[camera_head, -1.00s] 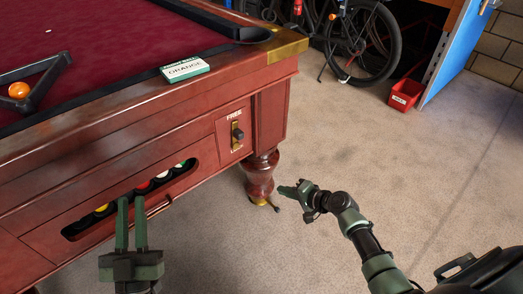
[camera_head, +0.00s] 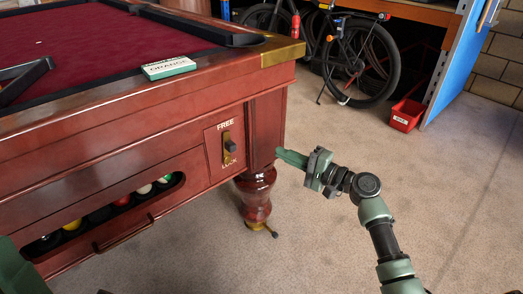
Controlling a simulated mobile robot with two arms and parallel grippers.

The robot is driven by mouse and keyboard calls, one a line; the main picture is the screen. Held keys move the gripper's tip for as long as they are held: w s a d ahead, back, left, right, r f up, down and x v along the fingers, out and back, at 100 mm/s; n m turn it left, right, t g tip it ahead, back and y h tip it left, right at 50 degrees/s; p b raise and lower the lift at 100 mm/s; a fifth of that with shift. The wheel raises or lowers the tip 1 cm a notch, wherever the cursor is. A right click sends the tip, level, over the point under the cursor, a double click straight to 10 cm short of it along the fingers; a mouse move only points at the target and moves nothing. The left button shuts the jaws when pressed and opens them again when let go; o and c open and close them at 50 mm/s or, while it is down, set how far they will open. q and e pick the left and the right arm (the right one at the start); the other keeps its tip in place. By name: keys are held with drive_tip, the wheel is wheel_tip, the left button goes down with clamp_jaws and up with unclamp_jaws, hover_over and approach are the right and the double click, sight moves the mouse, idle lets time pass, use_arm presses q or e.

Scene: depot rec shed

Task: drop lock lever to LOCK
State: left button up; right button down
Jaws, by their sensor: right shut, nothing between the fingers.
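The lock lever (camera_head: 231,146) is a dark knob on an upright brass plate (camera_head: 227,155) in the side of the red wooden pool table. "FREE" is printed above it and "LOCK" below. The knob sits around the middle of the plate, clear of the LOCK lettering. My right gripper (camera_head: 280,153) is shut and empty. It points left, at about the lever's height in the picture, by the table's corner post and apart from the lever. A green part of my left arm or gripper (camera_head: 15,272) shows at the lower left corner; its fingers cannot be made out.
A ball slot (camera_head: 95,215) with several balls and a handle bar lies left of the lever. A turned table leg (camera_head: 256,200) stands below the corner. A green-and-white "ORANGE" box (camera_head: 169,68) lies on the rail. Floor on the right is clear; a bicycle (camera_head: 360,62) and red bin (camera_head: 407,115) stand behind.

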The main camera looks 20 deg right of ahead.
sight(230, 151)
drive_tip(key=b+x, duration=0.2)
drive_tip(key=x, duration=0.8)
drive_tip(key=shift+s+a, duration=0.1)
drive_tip(key=shift+s+a+r, duration=0.1)
drive_tip(key=shift+s+a, duration=0.2)
drive_tip(key=shift+a, duration=0.25)
drive_tip(key=shift+s+a, duration=0.3)
drive_tip(key=shift+a, duration=0.25)
drive_tip(key=shift+s+a+r, duration=0.1)
drive_tip(key=shift+s+a, duration=0.1)
drive_tip(key=shift+a, duration=0.35)
